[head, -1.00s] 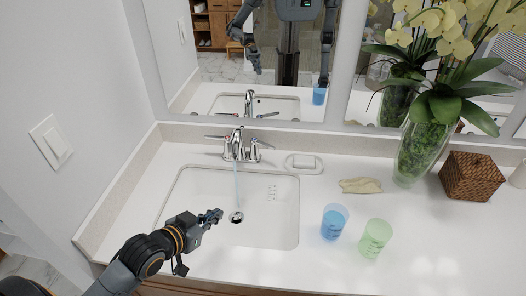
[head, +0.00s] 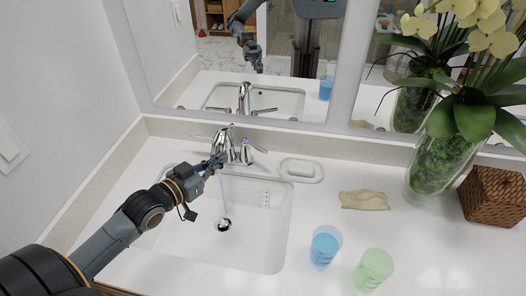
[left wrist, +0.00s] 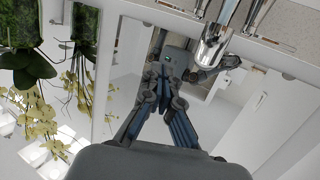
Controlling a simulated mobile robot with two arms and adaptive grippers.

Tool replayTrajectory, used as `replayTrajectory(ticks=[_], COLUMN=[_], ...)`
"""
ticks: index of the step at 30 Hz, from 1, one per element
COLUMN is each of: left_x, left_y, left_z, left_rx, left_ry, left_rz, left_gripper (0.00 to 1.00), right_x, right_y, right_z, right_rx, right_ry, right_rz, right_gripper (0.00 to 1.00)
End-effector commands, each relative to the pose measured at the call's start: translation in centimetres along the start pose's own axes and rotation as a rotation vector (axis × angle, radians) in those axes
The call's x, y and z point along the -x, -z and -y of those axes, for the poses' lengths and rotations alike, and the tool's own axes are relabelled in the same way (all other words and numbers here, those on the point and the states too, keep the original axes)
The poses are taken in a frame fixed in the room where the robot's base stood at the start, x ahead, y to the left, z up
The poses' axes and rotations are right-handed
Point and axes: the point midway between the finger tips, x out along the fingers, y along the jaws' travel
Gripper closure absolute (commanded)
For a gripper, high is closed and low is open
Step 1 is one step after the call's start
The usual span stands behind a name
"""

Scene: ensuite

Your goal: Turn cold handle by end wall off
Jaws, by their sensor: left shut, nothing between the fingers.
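The chrome faucet (head: 231,140) stands behind the sink, with one lever handle on each side. The handle on the end-wall side (head: 202,136) has its lever pointing left; its base is partly hidden behind my gripper. The other handle (head: 250,148) is on the right. A thin stream of water (head: 225,195) falls from the spout to the drain. My left gripper (head: 220,160) is shut and empty, just in front of the faucet and over the sink's back edge; I cannot tell if it touches. In the left wrist view the chrome spout (left wrist: 212,48) is right of the fingers.
The white sink (head: 262,245) is set in a white counter. A soap dish (head: 316,177), cloth (head: 364,200), blue cup (head: 325,246), green cup (head: 373,268), orchid vase (head: 437,165) and wicker box (head: 494,196) stand to the right. A mirror (head: 300,60) is behind.

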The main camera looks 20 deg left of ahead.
Motion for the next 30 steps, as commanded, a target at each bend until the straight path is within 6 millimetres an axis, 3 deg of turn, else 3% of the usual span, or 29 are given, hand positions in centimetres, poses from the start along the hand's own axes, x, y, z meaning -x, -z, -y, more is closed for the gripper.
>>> replayTrajectory(ticks=[1,5,12,15,23,30], left_x=[-0.2,-0.4,-0.9,-1.0,-2.0,-5.8], left_y=[-1.3,-2.9,-5.7,-6.6,-6.6,-6.4], left_z=[0.0,0.0,0.0,0.0,0.0,0.1], left_rx=[0.000,0.000,0.000,0.000,0.000,0.001], left_ry=[0.000,0.000,0.000,0.000,0.001,0.002], left_rz=[0.001,0.001,0.001,0.001,-0.001,-0.003], left_gripper=[1.00,1.00,1.00,1.00,1.00,1.00], right_x=[-1.3,-2.8,-5.5,-6.4,-6.5,-5.7], right_y=[-0.1,-0.9,-4.1,-4.2,-2.0,-1.8], right_z=[-0.1,-0.1,0.5,0.6,0.9,1.1], right_rx=[0.001,0.001,0.001,0.001,-0.001,-0.002], right_ry=[-0.002,-0.002,0.005,0.006,0.009,0.012], right_rz=[0.000,0.008,0.050,0.049,0.017,0.015], right_gripper=[0.60,0.60,0.60,0.60,0.60,0.60])
